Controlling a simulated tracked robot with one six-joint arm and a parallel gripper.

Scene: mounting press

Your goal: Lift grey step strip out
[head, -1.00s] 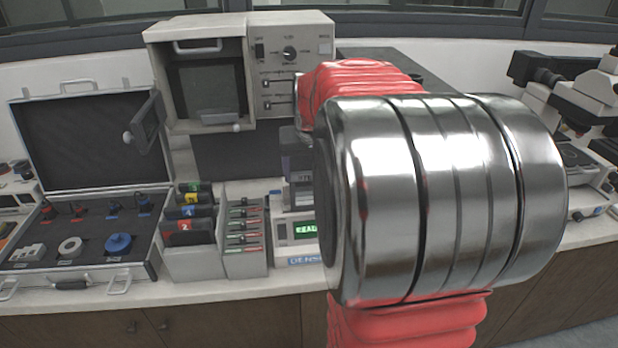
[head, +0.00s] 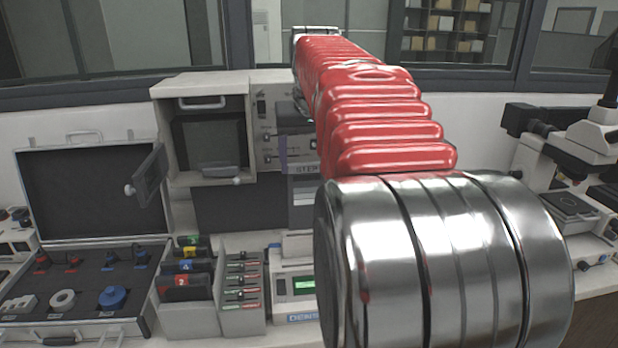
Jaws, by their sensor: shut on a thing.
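The grey step strip (head: 305,190) hangs upright in the middle of the head view, with its label and banded face toward me. Its right edge is hidden by my arm. My gripper (head: 300,150) is shut on the strip's upper end, and my red arm partly covers it. The densitometer (head: 294,285), a pale unit with a lit green display, stands below the strip. The strip's lower end is near the back of this unit; I cannot tell whether it is clear of it.
A grey press cabinet (head: 205,82) with an open door stands behind. Left are a rack of numbered folders (head: 186,265), a rack of slim strips (head: 241,290) and an open case (head: 90,190). A microscope (head: 590,140) stands right. My silver arm joint blocks the lower right.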

